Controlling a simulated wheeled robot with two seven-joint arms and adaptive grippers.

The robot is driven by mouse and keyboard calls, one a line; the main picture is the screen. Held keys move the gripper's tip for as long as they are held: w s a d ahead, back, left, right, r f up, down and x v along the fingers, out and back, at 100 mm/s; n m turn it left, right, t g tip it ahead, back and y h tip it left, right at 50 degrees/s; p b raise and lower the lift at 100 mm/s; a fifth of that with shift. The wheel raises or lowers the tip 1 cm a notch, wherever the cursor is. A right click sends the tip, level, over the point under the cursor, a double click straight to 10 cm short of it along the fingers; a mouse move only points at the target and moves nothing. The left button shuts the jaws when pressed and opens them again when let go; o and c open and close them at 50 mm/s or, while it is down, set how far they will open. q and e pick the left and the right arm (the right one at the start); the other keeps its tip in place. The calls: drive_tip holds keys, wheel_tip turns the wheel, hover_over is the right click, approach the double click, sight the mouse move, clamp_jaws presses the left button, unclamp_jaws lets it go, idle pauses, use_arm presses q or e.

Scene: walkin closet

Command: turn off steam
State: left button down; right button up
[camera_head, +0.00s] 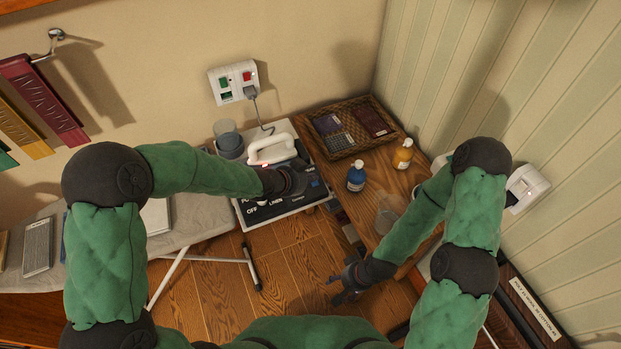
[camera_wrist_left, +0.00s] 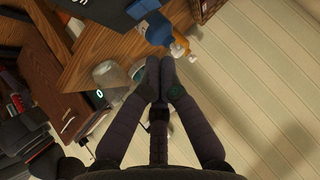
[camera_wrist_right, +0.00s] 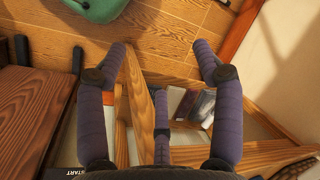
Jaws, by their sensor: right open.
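A wall outlet (camera_head: 233,82) with a green and a red switch has the station's cord plugged in. A wicker tray (camera_head: 349,125), a blue bottle (camera_head: 356,178), a yellow bottle (camera_head: 403,154) and a clear glass (camera_head: 386,220) are on the table. An ironing board (camera_head: 195,222) stands left.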

use_arm(q)
drive_tip(key=p+v, duration=0.2)
drive_tip(key=v, duration=0.5)
drive_tip(key=shift+a+r, duration=0.2)
drive_tip(key=shift+s, duration=0.1)
